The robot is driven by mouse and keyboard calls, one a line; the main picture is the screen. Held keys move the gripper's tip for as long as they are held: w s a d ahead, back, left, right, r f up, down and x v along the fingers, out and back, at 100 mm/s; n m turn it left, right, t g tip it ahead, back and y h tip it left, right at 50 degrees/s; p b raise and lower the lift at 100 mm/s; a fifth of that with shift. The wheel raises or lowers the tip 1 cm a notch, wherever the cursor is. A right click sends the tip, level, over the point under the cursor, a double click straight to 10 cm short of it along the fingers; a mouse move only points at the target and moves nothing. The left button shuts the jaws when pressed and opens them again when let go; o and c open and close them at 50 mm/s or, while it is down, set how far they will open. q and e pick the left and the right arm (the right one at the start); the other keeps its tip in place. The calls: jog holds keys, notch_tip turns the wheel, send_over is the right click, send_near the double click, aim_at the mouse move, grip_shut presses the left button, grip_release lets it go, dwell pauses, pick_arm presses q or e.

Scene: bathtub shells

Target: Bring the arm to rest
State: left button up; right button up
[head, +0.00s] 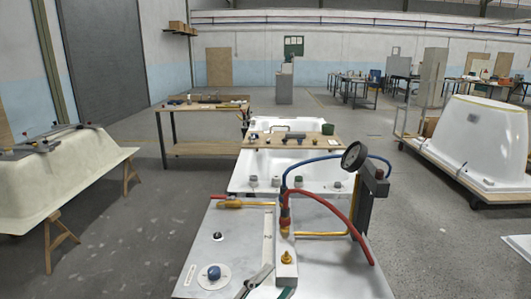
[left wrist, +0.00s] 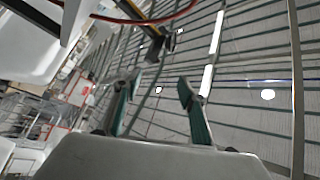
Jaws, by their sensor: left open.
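My left gripper (head: 268,284) shows only in part at the bottom edge of the head view, in front of the white bench top. In the left wrist view my left gripper (left wrist: 159,86) has its two green-padded fingers spread apart with nothing between them. That view is strongly tilted and shows ceiling beams and lamps behind the fingers. My right gripper is in neither view.
A white bench top (head: 325,277) close ahead carries brass fittings, a red hose (head: 338,222), a blue hose (head: 318,160) and a pressure gauge (head: 354,156) on a post.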

pick_arm(q)
jog(key=s+a+f+n+y, duration=0.1)
jog(key=a+f+n+y, duration=0.35)
jog(key=f, duration=0.35)
jog(key=s+a+f+n+y, duration=0.1)
jog(key=a+f+n+y, duration=0.2)
jog(key=a+f+n, duration=0.4)
jog(key=s+a+f+n+g+y, duration=0.2)
jog(key=s+a+f, duration=0.3)
jog(key=f, duration=0.4)
jog(key=s+a+f+n+g+y, duration=0.2)
jog(key=s+a+f, duration=0.3)
jog(key=s+f, duration=0.3)
jog(key=shift+f+g+y, duration=0.3)
jog(key=shift+f+y, duration=0.25)
jog(key=shift+f, duration=0.1)
jog(key=shift+a, duration=0.1)
dwell(0.5)
